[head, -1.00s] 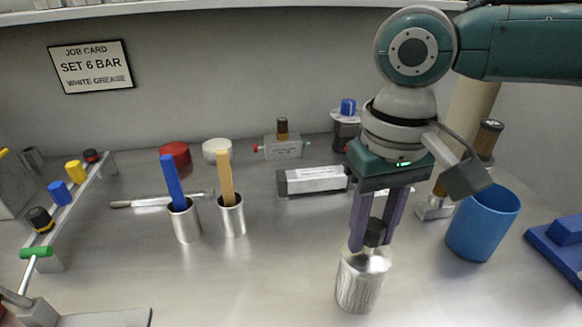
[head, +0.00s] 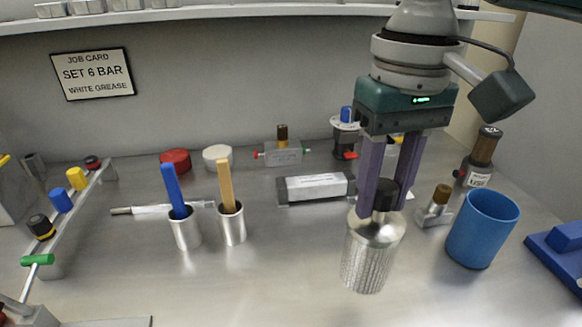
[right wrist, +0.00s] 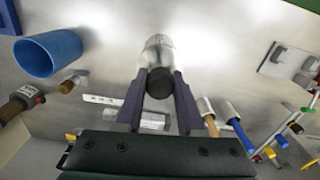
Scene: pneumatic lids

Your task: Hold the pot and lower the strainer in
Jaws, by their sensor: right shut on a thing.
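The strainer (head: 372,254) is a silver cylinder with a textured side, a smooth shoulder and a black knob on top. My right gripper (head: 387,207) is shut on the knob, and the strainer hangs upright below the purple fingers, apparently clear of the bench. The right wrist view shows the knob (right wrist: 159,84) between the fingertips. A blue open-topped cup (head: 482,230), which looks like the pot, stands upright to the right of the strainer and apart from it. It also shows in the right wrist view (right wrist: 48,54). My left gripper is not in view.
Two metal cups, with a blue stick (head: 186,229) and a tan stick (head: 232,223), stand left of the strainer. A labelled block (head: 316,188) and small valves lie behind. A blue stand (head: 560,248) is at the right edge. The front middle bench is clear.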

